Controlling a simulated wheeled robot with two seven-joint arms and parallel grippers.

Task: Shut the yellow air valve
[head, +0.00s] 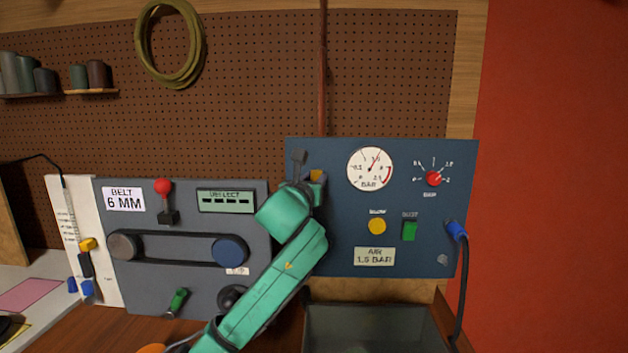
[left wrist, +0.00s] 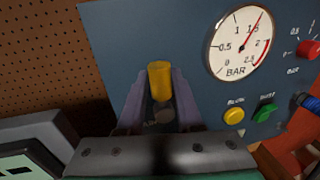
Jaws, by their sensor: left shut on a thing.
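The yellow air valve (head: 316,175) is at the upper left of the blue air panel (head: 340,240), mostly hidden behind my left gripper in the head view. In the left wrist view the yellow valve handle (left wrist: 159,80) stands between the two fingers. My left gripper (head: 308,178) is shut on it, and its fingers (left wrist: 158,95) lie on either side of the handle. The round pressure gauge (head: 370,170) has its red needle pointing to the upper right, near 1.5 in the left wrist view (left wrist: 240,45). My right gripper is in neither view.
The panel also bears a red knob (head: 434,179), a yellow button (head: 377,226), a green switch (head: 410,230) and a blue hose fitting (head: 457,231). A grey belt panel (head: 140,285) stands at left. An open glass-like bin (head: 375,330) sits below.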

